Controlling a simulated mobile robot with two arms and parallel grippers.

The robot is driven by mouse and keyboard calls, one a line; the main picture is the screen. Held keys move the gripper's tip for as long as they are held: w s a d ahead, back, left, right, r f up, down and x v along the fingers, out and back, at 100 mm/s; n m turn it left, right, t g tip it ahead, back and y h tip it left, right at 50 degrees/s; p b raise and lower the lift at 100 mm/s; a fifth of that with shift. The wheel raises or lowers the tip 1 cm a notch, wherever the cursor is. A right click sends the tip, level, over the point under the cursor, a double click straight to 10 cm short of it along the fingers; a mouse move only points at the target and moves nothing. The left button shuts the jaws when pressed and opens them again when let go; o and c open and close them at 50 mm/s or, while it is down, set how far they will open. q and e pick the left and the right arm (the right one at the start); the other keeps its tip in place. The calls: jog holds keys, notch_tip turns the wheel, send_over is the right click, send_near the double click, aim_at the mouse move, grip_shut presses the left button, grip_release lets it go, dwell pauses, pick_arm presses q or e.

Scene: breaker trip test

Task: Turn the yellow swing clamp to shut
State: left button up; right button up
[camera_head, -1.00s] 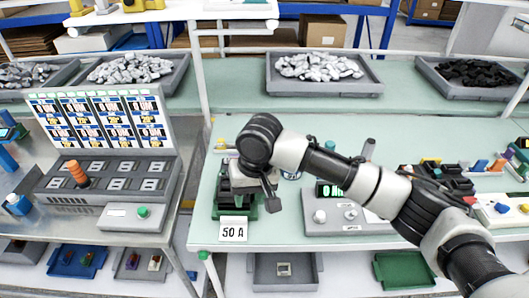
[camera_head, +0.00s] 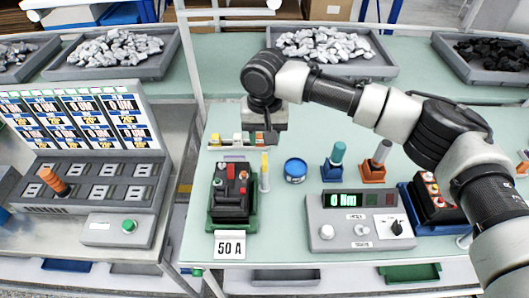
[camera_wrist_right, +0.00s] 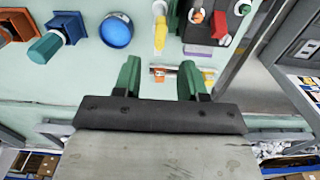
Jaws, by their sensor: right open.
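The yellow swing clamp (camera_head: 264,172) stands at the right side of the green fixture (camera_head: 250,222), which holds a dark breaker (camera_head: 231,188) with red and grey parts. In the wrist view the yellow clamp (camera_wrist_right: 160,35) shows beyond my fingertips, apart from them. My right gripper (camera_wrist_right: 159,75) is open, with nothing between its green fingers. In the head view my right gripper (camera_head: 262,138) hangs behind the clamp and fixture, its fingers hard to make out. My left gripper is in neither current view.
A white 50 A card (camera_head: 230,245) stands in front of the fixture. To the right are a blue round tin (camera_head: 295,170), a teal-handled tool (camera_head: 337,155) and a meter box (camera_head: 360,222). A small rail with coloured parts (camera_head: 228,140) lies behind the fixture.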

aim_at(265, 159)
jog(key=f, duration=0.2)
jog(key=f+p, duration=0.1)
jog(key=f, duration=0.2)
jog(key=shift+s, duration=0.2)
notch_tip(265, 159, down, 3)
jog(key=shift+w+r, duration=0.1)
jog(key=shift+w, duration=0.05)
jog(key=shift+f, duration=0.25)
pick_arm(q)
jog(key=shift+r, duration=0.75)
jog(key=shift+s, duration=0.1)
jog(key=shift+s, duration=0.35)
pick_arm(e)
grip_shut()
